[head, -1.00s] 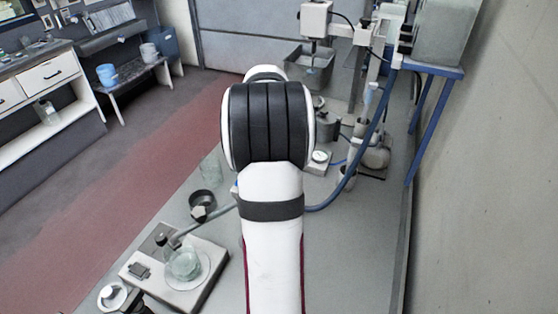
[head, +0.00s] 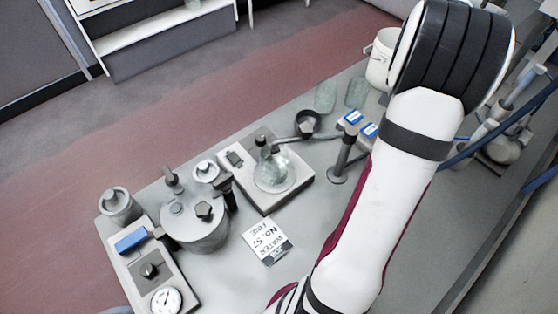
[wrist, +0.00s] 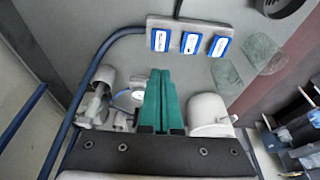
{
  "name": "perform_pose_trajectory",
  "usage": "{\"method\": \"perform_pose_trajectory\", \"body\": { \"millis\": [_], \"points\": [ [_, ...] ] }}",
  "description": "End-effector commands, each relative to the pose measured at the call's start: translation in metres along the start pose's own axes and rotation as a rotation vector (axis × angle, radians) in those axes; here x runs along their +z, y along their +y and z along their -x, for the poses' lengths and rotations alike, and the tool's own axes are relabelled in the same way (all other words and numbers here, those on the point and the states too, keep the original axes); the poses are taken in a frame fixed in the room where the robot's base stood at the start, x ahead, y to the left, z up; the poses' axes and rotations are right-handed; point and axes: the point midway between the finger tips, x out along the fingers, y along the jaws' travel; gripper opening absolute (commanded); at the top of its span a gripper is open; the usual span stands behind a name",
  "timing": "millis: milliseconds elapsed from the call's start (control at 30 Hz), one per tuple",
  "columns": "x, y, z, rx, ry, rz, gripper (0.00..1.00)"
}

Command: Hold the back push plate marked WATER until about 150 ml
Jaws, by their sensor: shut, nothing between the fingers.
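My gripper (wrist: 162,75) has green fingers pressed together and empty; my own arm hides it in the head view. Beyond the fingertips in the wrist view, a grey bar (wrist: 175,24) carries three blue push plates: left (wrist: 160,40), middle (wrist: 190,43) and right (wrist: 220,46). Their white labels are too small to read, so I cannot tell which says WATER. The fingers look apart from the plates. Two blue plates show in the head view (head: 352,118) (head: 368,130). A clear glass vessel (head: 272,172) stands on a pale square base (head: 288,203); its fill level is unreadable.
Two empty-looking glasses (head: 325,97) (head: 356,93) and a white bucket (head: 380,62) stand near the plates. A lidded grey pot (head: 195,225) and a gauge unit (head: 165,300) stand at left.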

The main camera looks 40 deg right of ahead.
Motion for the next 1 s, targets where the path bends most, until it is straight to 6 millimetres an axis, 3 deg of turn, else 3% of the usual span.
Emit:
{"method": "perform_pose_trajectory", "body": {
  "millis": [133, 267, 533, 667, 1000],
  "points": [
    [0.0, 0.0, 0.002, 0.0, 0.0, 0.0, 0.0],
    [-0.001, -0.001, 0.021, 0.005, -0.012, -0.001, 0.0],
    [-0.001, 0.0, 0.014, 0.006, -0.014, 0.0, 0.0],
    [0.0, 0.0, -0.007, 0.008, -0.017, 0.0, 0.0],
    [0.001, 0.001, -0.081, 0.007, -0.016, 0.0, 0.0]
  ]
}}
